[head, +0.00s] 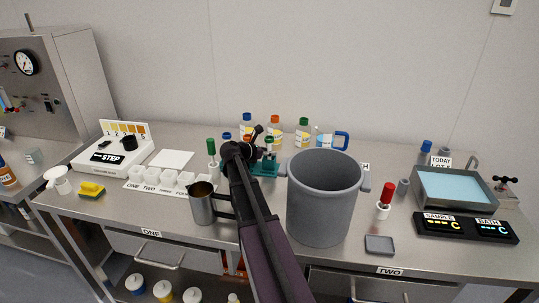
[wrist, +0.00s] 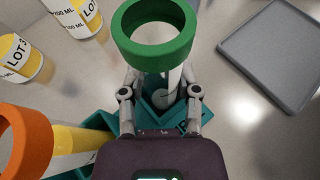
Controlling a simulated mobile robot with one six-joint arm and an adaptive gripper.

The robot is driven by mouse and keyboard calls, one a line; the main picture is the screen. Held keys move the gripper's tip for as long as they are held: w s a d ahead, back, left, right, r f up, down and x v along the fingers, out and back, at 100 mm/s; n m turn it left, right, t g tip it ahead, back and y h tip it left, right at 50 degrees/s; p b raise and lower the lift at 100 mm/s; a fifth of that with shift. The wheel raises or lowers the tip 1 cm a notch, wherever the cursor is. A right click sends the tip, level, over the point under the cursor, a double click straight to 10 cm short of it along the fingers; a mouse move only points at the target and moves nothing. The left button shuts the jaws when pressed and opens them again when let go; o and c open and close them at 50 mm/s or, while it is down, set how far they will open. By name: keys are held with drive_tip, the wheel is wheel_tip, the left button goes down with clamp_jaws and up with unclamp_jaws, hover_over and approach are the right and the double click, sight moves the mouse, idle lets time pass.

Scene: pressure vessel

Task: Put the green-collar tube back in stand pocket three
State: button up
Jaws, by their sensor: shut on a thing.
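The green-collar tube (wrist: 158,57) stands between my gripper's fingers in the wrist view, its green ring toward the camera. My gripper (wrist: 160,82) is shut on it. The teal stand (wrist: 100,122) lies just below, with a pocket (wrist: 163,97) showing under the tube. I cannot tell whether the tube's lower end is inside that pocket. An orange-collar tube (wrist: 22,142) is at the lower left, over the stand. In the head view, my arm partly hides the stand (head: 264,169), and my gripper (head: 258,148) is over it.
A large grey bucket (head: 322,205) stands right of my arm, and a steel jug (head: 203,205) stands left. Capped bottles (head: 275,128) line the back. A grey tray (wrist: 275,50) lies at the wrist view's upper right. A water bath (head: 455,188) is at the right.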

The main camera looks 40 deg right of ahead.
drive_tip(key=shift+f, duration=0.2)
drive_tip(key=o, duration=1.1)
drive_tip(key=shift+c, duration=0.2)
drive_tip(key=shift+r, duration=0.1)
drive_tip(key=shift+r, duration=0.1)
drive_tip(key=shift+a+r, duration=0.1)
drive_tip(key=shift+r, duration=0.05)
drive_tip(key=p+v, duration=0.4)
drive_tip(key=v, duration=0.7)
drive_tip(key=shift+a+p, duration=0.35)
drive_tip(key=shift+r, duration=0.1)
